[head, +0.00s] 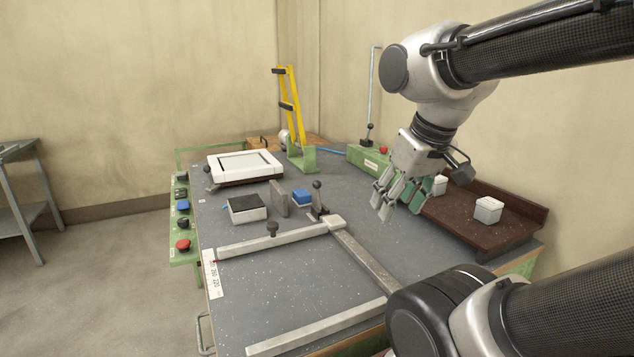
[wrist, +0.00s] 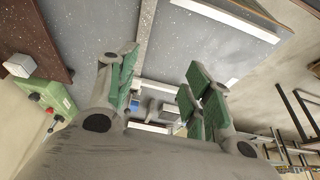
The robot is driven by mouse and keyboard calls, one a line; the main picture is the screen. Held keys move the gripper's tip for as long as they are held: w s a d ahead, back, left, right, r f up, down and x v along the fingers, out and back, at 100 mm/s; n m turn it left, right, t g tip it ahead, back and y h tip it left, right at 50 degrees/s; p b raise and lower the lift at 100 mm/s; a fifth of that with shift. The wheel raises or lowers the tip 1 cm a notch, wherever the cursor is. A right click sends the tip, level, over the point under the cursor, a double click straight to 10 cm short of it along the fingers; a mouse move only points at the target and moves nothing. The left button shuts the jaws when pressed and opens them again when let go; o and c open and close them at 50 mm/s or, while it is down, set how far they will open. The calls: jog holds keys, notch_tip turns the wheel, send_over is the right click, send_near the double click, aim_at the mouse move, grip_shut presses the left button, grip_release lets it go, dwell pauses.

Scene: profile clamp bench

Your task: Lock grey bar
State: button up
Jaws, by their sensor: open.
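A grey bar (head: 362,257) lies on the bench, running from a pale corner block toward the front right; it also shows in the wrist view (wrist: 146,35) between my fingers. Pale bars (head: 275,240) (head: 315,329) lie at its far and near ends, forming a three-sided frame. A lever with a black knob (head: 317,187) stands just behind the corner block. My gripper (head: 401,206) hangs open and empty above the bench, right of the lever and apart from the bar. Its green-padded fingers (wrist: 158,92) are spread.
A brown tray (head: 485,236) with white blocks (head: 488,209) lies at right. Behind the frame stand a black-topped box (head: 247,208), a grey plate (head: 278,198) and a blue block (head: 302,196). A yellow upright (head: 289,110) rises at the back. Bench surface inside the frame is clear.

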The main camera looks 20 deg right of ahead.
jog(key=shift+f, duration=0.1)
jog(key=c, duration=0.5)
jog(key=shift+w+f, duration=0.1)
jog(key=shift+f, duration=0.25)
jog(key=c, duration=0.4)
jog(key=shift+w+d+f+g, duration=0.15)
jog(key=shift+w+f+g, duration=0.65)
jog(key=shift+w+g, duration=0.15)
grip_shut()
jog(key=shift+m, duration=0.7)
jog(key=w+d+f, duration=0.1)
jog(key=w, duration=1.3)
jog(key=w+d+f, duration=0.2)
jog(key=w, duration=1.3)
jog(key=w+d+f, duration=0.2)
jog(key=w, duration=1.2)
jog(key=shift+w+f, duration=0.15)
jog(key=shift+w, duration=0.25)
jog(key=shift+t+h, duration=0.3)
jog(key=shift+t, duration=0.55)
jog(key=w+r, duration=0.1)
jog(key=r, duration=0.1)
jog(key=w+r, duration=0.2)
jog(key=shift+w+r, duration=0.1)
jog(key=shift+w, duration=0.05)
